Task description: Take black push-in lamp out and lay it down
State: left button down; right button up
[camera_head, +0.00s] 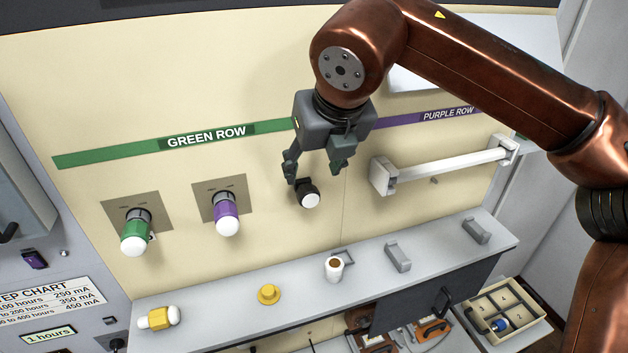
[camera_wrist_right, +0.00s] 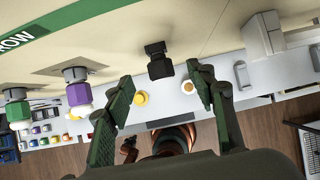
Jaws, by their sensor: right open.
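The black push-in lamp (camera_head: 307,194) sticks out of the cream wall panel, right of the purple lamp, with its white end facing outward. Its black body also shows in the right wrist view (camera_wrist_right: 158,64). My right gripper (camera_head: 316,168) is open and empty close to the lamp. In the right wrist view its fingers (camera_wrist_right: 162,90) are spread to either side of the lamp, with visible gaps. I cannot tell how far the fingertips reach along it. My left gripper is not in view.
A green lamp (camera_head: 134,232) and purple lamp (camera_head: 227,213) sit in wall sockets at left. A white handle bar (camera_head: 445,167) is at right. The grey shelf (camera_head: 215,303) below carries a yellow lamp (camera_head: 158,318), yellow knob (camera_head: 268,294) and cup (camera_head: 334,268). A divided tray (camera_head: 499,311) is lower right.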

aim_at(308, 187)
jog(key=shift+w+a+f+p, duration=0.15)
jog(key=shift+f+p, duration=0.05)
jog(key=shift+f, duration=0.3)
jog(key=shift+w+a+f+p, duration=0.1)
jog(key=shift+f+p, duration=0.1)
jog(key=shift+f, duration=0.3)
jog(key=p+x, duration=0.1)
jog(key=x, duration=0.3)
jog(key=shift+w+f, duration=0.2)
jog(key=shift+w, duration=0.1)
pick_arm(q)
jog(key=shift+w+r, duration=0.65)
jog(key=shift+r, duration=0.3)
pick_arm(e)
jog(key=shift+w+a+f, duration=0.1)
jog(key=shift+w+f, duration=0.05)
jog(key=shift+f, duration=0.4)
jog(key=shift+c, duration=0.7)
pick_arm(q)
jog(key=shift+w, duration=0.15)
pick_arm(e)
jog(key=c, duration=1.2)
